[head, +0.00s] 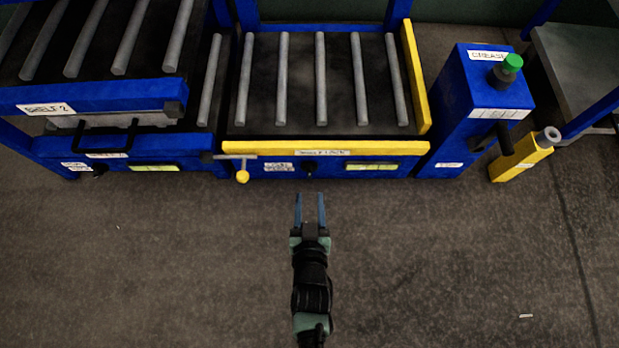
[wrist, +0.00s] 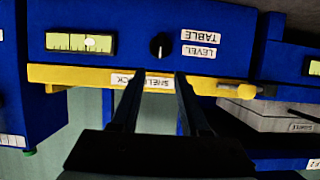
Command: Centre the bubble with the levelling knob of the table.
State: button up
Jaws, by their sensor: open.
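The black levelling knob (head: 309,168) is on the blue front face of the roller table (head: 235,160), right of its label (head: 278,167). It also shows in the upside-down wrist view (wrist: 161,46), near the label reading LEVEL TABLE (wrist: 200,43). The yellow-green vial (head: 370,166) is on the same face. In the wrist view its pale bubble (wrist: 91,43) lies right of the middle of the vial (wrist: 60,42). My gripper (head: 309,197) is open and empty, pointing at the face below the knob in the head view, apart from it. Its fingers also show in the wrist view (wrist: 158,75).
A yellow-knobbed lever (head: 242,176) sticks out left of the knob. Shelf 2 (head: 100,93) stands to the left, with another vial (head: 154,167) beneath. The blue grease post (head: 468,120) and a yellow post (head: 525,155) stand right. Floor around my arm is clear.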

aim_at(309, 173)
jog(key=b+x, duration=0.4)
jog(key=x, duration=0.3)
jog(key=shift+w+f, duration=0.2)
jog(key=shift+f, duration=0.1)
jog(key=shift+w, duration=0.45)
grip_shut()
